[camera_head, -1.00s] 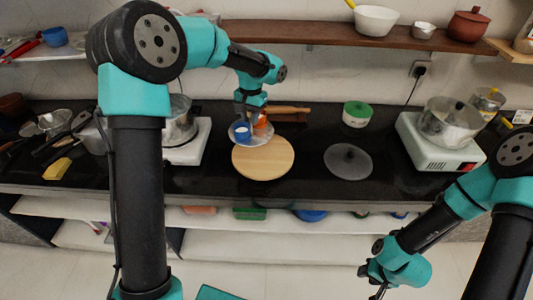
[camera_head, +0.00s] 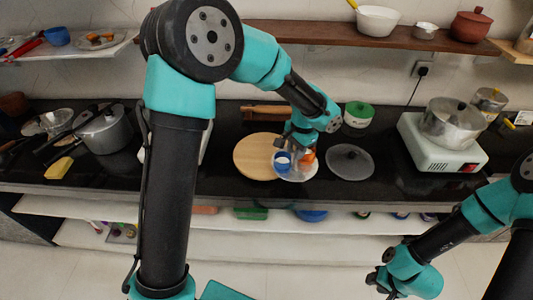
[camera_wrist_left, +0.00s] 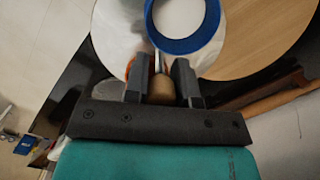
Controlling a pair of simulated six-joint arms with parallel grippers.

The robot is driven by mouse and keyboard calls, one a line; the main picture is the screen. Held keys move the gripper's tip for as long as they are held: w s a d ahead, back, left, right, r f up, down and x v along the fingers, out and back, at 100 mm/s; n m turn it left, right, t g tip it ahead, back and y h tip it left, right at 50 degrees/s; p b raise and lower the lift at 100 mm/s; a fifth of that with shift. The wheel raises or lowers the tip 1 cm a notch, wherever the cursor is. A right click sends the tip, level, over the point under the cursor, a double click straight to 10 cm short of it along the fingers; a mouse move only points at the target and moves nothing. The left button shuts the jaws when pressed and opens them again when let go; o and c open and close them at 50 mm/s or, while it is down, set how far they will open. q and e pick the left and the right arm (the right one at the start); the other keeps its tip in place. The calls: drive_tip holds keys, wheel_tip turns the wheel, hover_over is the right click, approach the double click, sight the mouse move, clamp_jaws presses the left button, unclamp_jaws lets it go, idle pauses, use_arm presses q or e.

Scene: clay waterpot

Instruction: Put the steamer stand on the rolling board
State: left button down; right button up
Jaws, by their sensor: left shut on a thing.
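The steamer stand (camera_head: 300,176) is a pale metal plate with a blue cup and an orange cup on it. It overlaps the right side of the round wooden rolling board (camera_head: 252,158) in the head view; I cannot tell whether it touches the board. My left gripper (camera_head: 296,143) is over the stand. In the left wrist view its fingers (camera_wrist_left: 162,88) are shut on the stand's tan knob on a thin metal rod. The rolling board (camera_wrist_left: 265,40) shows there at the upper right. My right gripper (camera_head: 376,284) is low at the bottom, away from the counter; its fingers are unclear.
A wooden rolling pin (camera_head: 262,112) lies behind the board. A grey lid (camera_head: 352,162) lies just right of the stand. A green-lidded container (camera_head: 357,115) stands behind the lid. A stove with a pot (camera_head: 448,124) is at the right. Black counter shows between these.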

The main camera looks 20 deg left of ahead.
use_arm(q)
drive_tip(key=s+a+m, duration=0.5)
drive_tip(key=s+a, duration=0.2)
drive_tip(key=s, duration=0.1)
drive_tip(key=shift+r+t, duration=0.3)
drive_tip(key=shift+a, duration=0.1)
drive_tip(key=w+a, duration=0.3)
drive_tip(key=w, duration=0.4)
drive_tip(key=w+a+f, duration=0.1)
drive_tip(key=w+a, duration=0.2)
drive_tip(key=w, duration=0.3)
drive_tip(key=shift+w+f, duration=0.2)
drive_tip(key=shift+w, duration=0.15)
drive_tip(key=shift+w+a, duration=0.1)
drive_tip(key=shift+w+a+f, duration=0.1)
drive_tip(key=shift+w+f, duration=0.05)
drive_tip(key=shift+f, duration=0.75)
drive_tip(key=shift+w+f, duration=0.15)
drive_tip(key=shift+f, duration=0.75)
drive_tip(key=shift+f, duration=0.1)
